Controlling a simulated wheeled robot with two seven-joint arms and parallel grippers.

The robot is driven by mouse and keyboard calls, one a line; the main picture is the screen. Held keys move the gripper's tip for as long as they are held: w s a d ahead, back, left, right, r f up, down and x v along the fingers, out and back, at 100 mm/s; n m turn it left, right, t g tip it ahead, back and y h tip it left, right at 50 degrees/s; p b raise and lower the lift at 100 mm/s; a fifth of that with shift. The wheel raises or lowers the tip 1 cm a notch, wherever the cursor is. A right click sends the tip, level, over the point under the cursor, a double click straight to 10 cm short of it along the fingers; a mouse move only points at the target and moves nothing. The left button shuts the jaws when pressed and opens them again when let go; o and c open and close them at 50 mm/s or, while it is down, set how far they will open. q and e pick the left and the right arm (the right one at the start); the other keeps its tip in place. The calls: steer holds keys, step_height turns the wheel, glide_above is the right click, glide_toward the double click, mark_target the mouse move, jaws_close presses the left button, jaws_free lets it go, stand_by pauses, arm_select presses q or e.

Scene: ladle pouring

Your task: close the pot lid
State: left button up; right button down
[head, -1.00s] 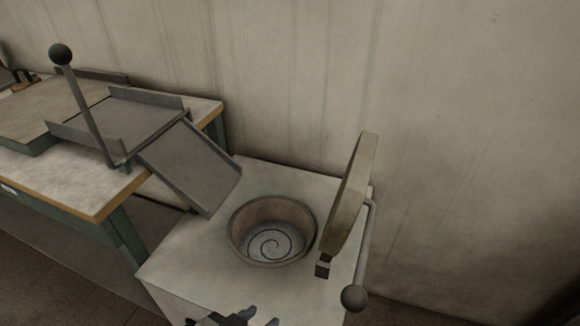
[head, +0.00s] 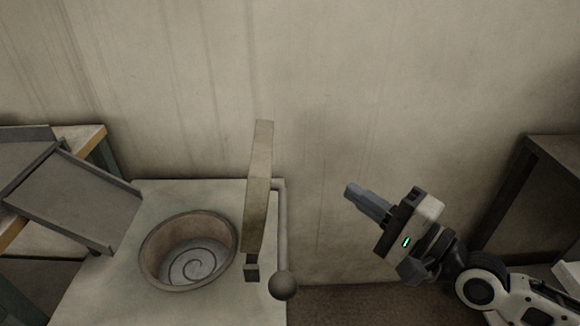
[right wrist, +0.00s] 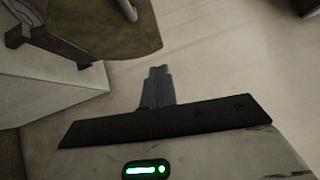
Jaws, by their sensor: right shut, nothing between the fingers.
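The pot (head: 150,262) is a round opening in a pale block, with a spiral on its floor. Its lid (head: 259,190) stands upright on its hinge at the pot's right side, so the pot is open. A bent handle bar (head: 283,230) with a dark ball knob (head: 284,285) is fixed to the lid's right side. My right gripper (head: 352,192) is shut and empty, to the right of the lid and apart from it. In the right wrist view the shut fingers (right wrist: 158,85) point toward the wall, with the lid (right wrist: 120,35) at upper left. My left gripper is out of view.
A metal chute (head: 75,195) on a workbench (head: 95,140) slopes down to the block's left side. A dark table (head: 550,170) stands at the right. The wall (head: 330,100) is close behind. There is free room between the lid and my right gripper.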

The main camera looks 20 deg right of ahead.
arm_select(q)
steer(key=p, duration=0.2)
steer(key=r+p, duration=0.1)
steer(key=p, duration=0.1)
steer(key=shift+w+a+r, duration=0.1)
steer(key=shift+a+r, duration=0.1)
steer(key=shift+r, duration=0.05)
arm_select(e)
steer(key=s+a+x, duration=0.1)
steer(key=a+x, duration=0.1)
steer(key=x, duration=1)
steer(key=shift+a+r, duration=0.25)
steer(key=shift+a, duration=0.1)
steer(key=shift+w, duration=0.15)
